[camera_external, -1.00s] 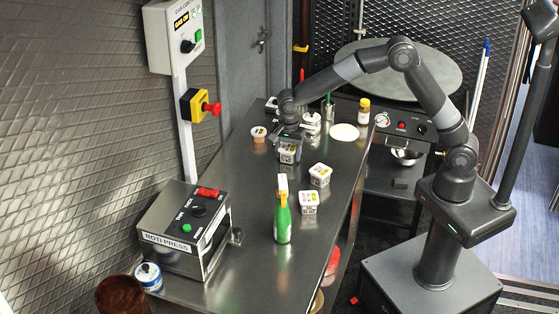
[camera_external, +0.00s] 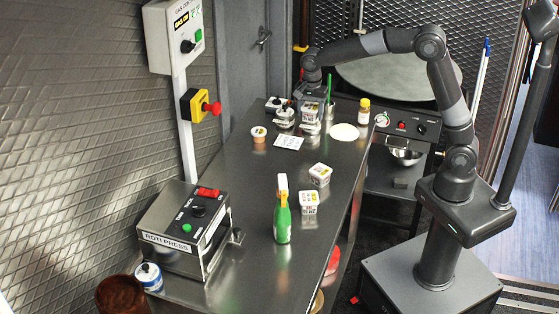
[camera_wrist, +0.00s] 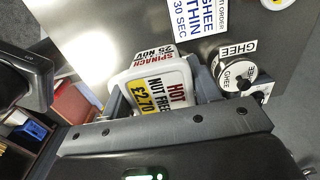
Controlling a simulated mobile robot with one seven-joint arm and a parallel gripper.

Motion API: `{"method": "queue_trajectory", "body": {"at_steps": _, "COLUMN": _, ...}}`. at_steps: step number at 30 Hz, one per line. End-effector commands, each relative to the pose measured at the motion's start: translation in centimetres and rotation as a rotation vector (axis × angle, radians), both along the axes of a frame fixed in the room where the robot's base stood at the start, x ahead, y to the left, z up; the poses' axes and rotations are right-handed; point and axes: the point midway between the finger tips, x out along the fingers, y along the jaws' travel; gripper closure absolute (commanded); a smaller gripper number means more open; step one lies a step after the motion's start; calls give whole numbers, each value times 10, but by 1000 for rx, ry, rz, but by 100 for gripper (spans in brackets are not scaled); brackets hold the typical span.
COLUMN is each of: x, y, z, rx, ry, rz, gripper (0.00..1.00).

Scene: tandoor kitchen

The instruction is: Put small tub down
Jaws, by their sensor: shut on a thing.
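My gripper (camera_external: 312,97) is shut on a small white tub (camera_external: 310,113) over the far part of the steel table. In the wrist view the tub (camera_wrist: 158,88) sits between the fingers, its label reading spinach, hot, nut free and £2.70. In the outside view the tub appears raised, in front of or above a steel pot (camera_external: 310,128); the exact gap beneath it cannot be told. Two similar white tubs, one (camera_external: 320,174) and another (camera_external: 309,203), stand farther forward on the table.
A white printed card (camera_external: 289,142) lies flat beside an orange-brown tub (camera_external: 258,138).

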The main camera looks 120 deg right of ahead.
Motion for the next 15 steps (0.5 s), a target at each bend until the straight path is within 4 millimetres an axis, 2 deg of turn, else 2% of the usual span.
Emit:
{"method": "queue_trajectory", "body": {"at_steps": 9, "x": -90, "y": 24, "z": 8, "rx": -8, "ry": 7, "rz": 4, "gripper": 70}}
{"method": "queue_trajectory", "body": {"at_steps": 15, "x": -133, "y": 41, "z": 5, "rx": -1, "ry": 0, "rz": 5, "gripper": 70}}
